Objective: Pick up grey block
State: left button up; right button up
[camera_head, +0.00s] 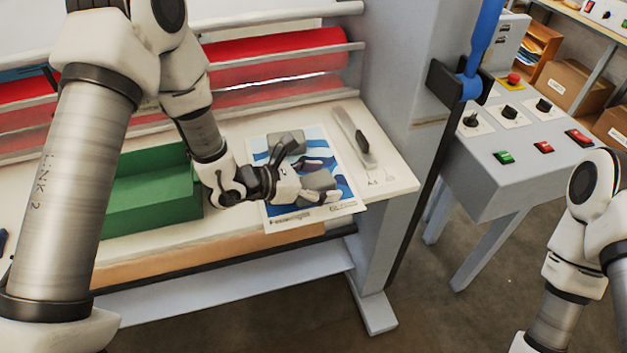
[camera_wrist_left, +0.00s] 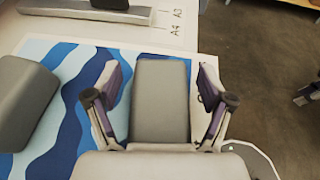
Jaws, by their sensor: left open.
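Two grey blocks lie on a blue-and-white wavy print. The nearer grey block (camera_head: 319,181) is by my left gripper (camera_head: 326,179). In the left wrist view, this block (camera_wrist_left: 160,105) lies between the two open fingers of my left gripper (camera_wrist_left: 160,80), with a gap on each side. The farther grey block (camera_head: 287,142) lies near the back of the print and shows at the left edge of the left wrist view (camera_wrist_left: 24,102). My right arm is at the right edge of the head view, but its gripper is out of view.
The print (camera_head: 287,215) lies on the laminator's white table (camera_head: 395,180). A green box (camera_head: 155,195) stands left. Red rollers (camera_head: 275,60) run behind. A control panel (camera_head: 520,160) stands right.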

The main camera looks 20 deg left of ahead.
pick_arm(q)
jog(key=shift+w, duration=0.1)
grip_shut()
